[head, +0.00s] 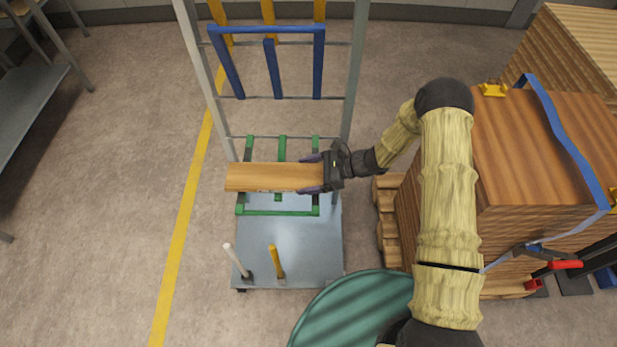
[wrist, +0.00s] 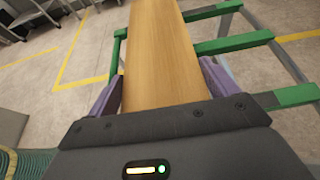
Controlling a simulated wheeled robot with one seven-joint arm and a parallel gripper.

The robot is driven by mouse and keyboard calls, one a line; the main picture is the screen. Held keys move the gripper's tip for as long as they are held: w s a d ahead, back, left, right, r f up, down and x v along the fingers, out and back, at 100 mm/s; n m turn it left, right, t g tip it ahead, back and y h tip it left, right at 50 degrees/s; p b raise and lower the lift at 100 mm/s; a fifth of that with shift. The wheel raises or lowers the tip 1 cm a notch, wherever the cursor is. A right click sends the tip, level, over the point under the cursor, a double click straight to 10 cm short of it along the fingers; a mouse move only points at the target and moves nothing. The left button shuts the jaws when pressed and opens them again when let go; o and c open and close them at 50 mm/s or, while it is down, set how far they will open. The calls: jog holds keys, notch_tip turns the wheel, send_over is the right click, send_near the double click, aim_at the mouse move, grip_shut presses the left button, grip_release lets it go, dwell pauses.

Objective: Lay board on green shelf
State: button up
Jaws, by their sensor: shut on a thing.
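The board (head: 262,178) is a plain wooden plank, lying about level from left to right across the rack. My gripper (head: 311,174) is shut on its right end, with a finger along each long edge. The green shelf (head: 277,212) is a frame of green bars on the rack; the board covers its middle part from above. In the wrist view the board (wrist: 160,50) runs away from my gripper (wrist: 161,88), with green shelf bars (wrist: 235,45) showing on the right and a little at the left. I cannot tell whether the board touches the bars.
Blue bars (head: 265,30) form a higher shelf, with yellow bars (head: 268,11) beyond it. The rack's grey base (head: 290,250) holds a white and a yellow post. A strapped wood stack (head: 530,150) stands right; a green drum (head: 345,310) is in front.

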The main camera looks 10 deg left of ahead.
jog(key=shift+a+f, duration=0.1)
jog(key=shift+f, duration=0.85)
jog(key=o, duration=1)
jog(key=shift+o, duration=0.2)
jog(key=v, duration=1.2)
jog(key=shift+b, duration=0.35)
